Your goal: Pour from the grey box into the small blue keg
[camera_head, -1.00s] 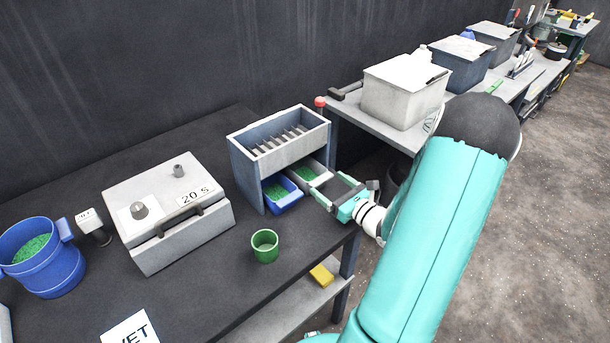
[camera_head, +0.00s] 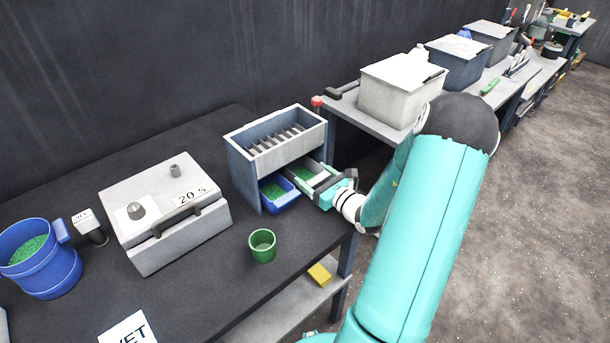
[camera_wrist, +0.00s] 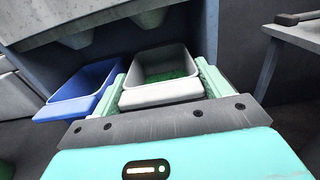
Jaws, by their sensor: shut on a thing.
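The grey box (camera_wrist: 162,94) is a small open tray holding green granules. It sits low in the front of the slotted divider (camera_head: 290,148), right of a blue tray (camera_head: 282,203) that also holds green granules. My gripper (camera_wrist: 163,82) is shut on the grey box, with one finger along each side. It also shows in the head view (camera_head: 317,184), where fingers and arm hide part of the box. The small blue keg (camera_head: 45,272) stands upright at the far left of the dark table, with green granules inside.
A grey case (camera_head: 165,222) stands between the keg and the divider. An open green cup (camera_head: 262,246) stands near the table's front edge. A small labelled block (camera_head: 87,222) is beside the keg. Covered bins (camera_head: 400,90) stand on the side bench at the right.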

